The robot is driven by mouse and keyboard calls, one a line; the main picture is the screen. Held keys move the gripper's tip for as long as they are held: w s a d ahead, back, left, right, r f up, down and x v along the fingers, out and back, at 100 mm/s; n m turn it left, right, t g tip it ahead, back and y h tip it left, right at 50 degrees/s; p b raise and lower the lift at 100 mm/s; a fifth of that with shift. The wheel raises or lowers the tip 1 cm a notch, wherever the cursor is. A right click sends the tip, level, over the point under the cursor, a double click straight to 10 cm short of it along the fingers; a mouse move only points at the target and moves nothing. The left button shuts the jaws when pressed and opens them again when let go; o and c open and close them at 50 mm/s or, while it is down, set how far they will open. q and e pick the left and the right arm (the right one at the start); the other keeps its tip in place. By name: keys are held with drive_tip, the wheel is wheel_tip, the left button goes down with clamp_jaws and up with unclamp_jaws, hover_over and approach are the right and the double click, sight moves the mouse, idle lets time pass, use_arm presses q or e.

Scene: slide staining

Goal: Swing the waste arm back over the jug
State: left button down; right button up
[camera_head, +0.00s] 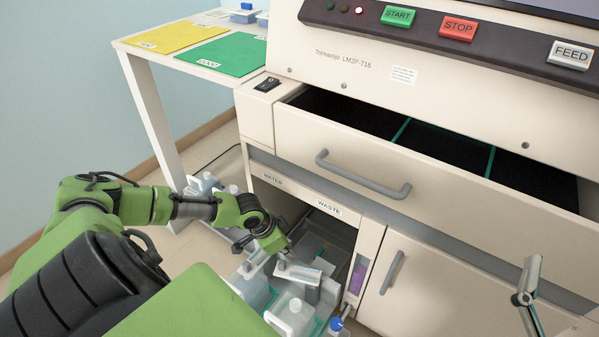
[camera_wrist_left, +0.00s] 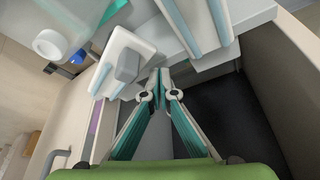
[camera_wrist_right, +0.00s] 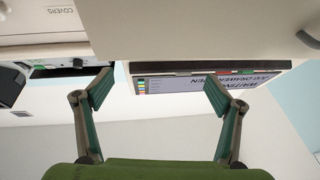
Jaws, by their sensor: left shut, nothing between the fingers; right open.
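A pale flat piece with a grey knob (camera_head: 300,271), which looks like the waste arm, sits in front of the open bay under the WASTE label. In the left wrist view, a white piece with a grey block on it (camera_wrist_left: 112,60) lies just left of my fingertips. A white-capped jug (camera_head: 288,318) stands nearer the camera; its cap also shows in the left wrist view (camera_wrist_left: 50,43). My left gripper (camera_head: 283,253) is shut and empty beside the pale piece; contact cannot be told. My right gripper (camera_wrist_right: 155,88) is open and empty, away to the right.
The dark waste bay (camera_head: 328,232) is open. Above it the drawer (camera_head: 400,170) is pulled out. A closed door (camera_head: 415,285) stands to the right. Several bottles and containers crowd the floor area, including one with a blue cap (camera_head: 336,325). A side table (camera_head: 190,50) stands left.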

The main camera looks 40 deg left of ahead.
sight(281, 261)
use_arm(q)
drive_tip(key=shift+r, duration=0.1)
drive_tip(key=shift+s+p, duration=0.7)
drive_tip(key=shift+p, duration=0.1)
drive_tip(key=shift+s+d+p, duration=0.1)
drive_tip(key=shift+s+p, duration=0.35)
drive_tip(key=shift+p, duration=0.05)
drive_tip(key=shift+s, duration=0.3)
drive_tip(key=shift+s+p, duration=0.2)
drive_tip(key=shift+p, duration=0.3)
drive_tip(key=shift+s, duration=0.2)
use_arm(e)
drive_tip(key=s+d+f+g+h, duration=0.1)
drive_tip(key=s+f+g, duration=0.1)
drive_tip(key=f+g, duration=0.3)
drive_tip(key=s+d+f+g+h, duration=0.2)
drive_tip(key=f+g, duration=0.3)
drive_tip(key=f, duration=0.9)
drive_tip(key=shift+d, duration=0.25)
idle(0.8)
use_arm(q)
drive_tip(key=shift+d, duration=0.1)
use_arm(e)
drive_tip(key=shift+s+f, duration=0.1)
drive_tip(key=shift+s, duration=0.05)
